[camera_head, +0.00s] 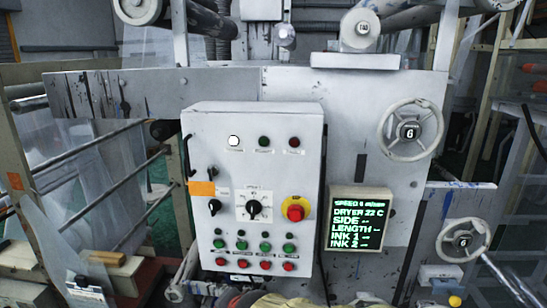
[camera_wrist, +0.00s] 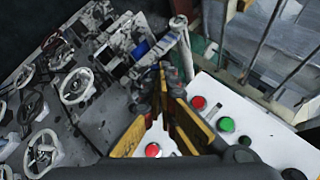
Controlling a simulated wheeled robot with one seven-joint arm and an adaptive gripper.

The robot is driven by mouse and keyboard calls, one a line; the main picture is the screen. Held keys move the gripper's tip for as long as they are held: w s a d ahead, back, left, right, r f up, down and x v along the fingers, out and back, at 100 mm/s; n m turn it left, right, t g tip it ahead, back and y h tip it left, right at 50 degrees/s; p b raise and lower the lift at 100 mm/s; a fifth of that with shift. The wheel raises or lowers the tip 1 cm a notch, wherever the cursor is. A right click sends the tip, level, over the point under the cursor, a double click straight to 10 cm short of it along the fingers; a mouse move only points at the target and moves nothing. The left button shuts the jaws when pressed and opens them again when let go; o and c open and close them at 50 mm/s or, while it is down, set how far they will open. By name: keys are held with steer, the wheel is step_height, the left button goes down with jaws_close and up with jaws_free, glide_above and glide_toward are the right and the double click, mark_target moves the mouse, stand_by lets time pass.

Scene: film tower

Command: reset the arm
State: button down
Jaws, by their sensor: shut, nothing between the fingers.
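My gripper (camera_wrist: 164,78) shows in the wrist view, with yellow fingers that meet at their dark tips. It is shut with nothing between the fingers. I cannot tell how far the tips are from the panel. In the head view a pale yellowish shape shows at the bottom edge below the control box; I cannot tell what it is.
The grey control box (camera_head: 262,195) has lamps, switches, a red emergency knob (camera_head: 295,209) and two rows of buttons. A display (camera_head: 356,218) stands to its right. Handwheels (camera_head: 410,131) (camera_head: 463,241) stick out at the right. Metal rails (camera_head: 80,158) run at the left.

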steer(key=s+d+f+n+h+b, duration=0.1)
steer(key=s+d+f+b, duration=0.4)
steer(key=d, duration=0.5)
steer(key=s+d+f+n+g+h+b, duration=0.1)
steer(key=s+d+f+n+h+b, duration=0.1)
steer(key=s+d+f+b, duration=0.4)
steer(key=s+d+f+n+g+h+b, duration=0.1)
steer(key=s+d+f+b, duration=0.5)
steer(key=s+d+b, duration=0.6)
steer(key=d+n+h+b, duration=0.1)
steer(key=d+n+b, duration=0.1)
steer(key=d+b, duration=0.1)
steer(key=shift+d+f, duration=0.2)
steer(key=shift+d, duration=0.55)
steer(key=c, duration=2.6)
jaws_free()
steer(key=shift+r, duration=0.1)
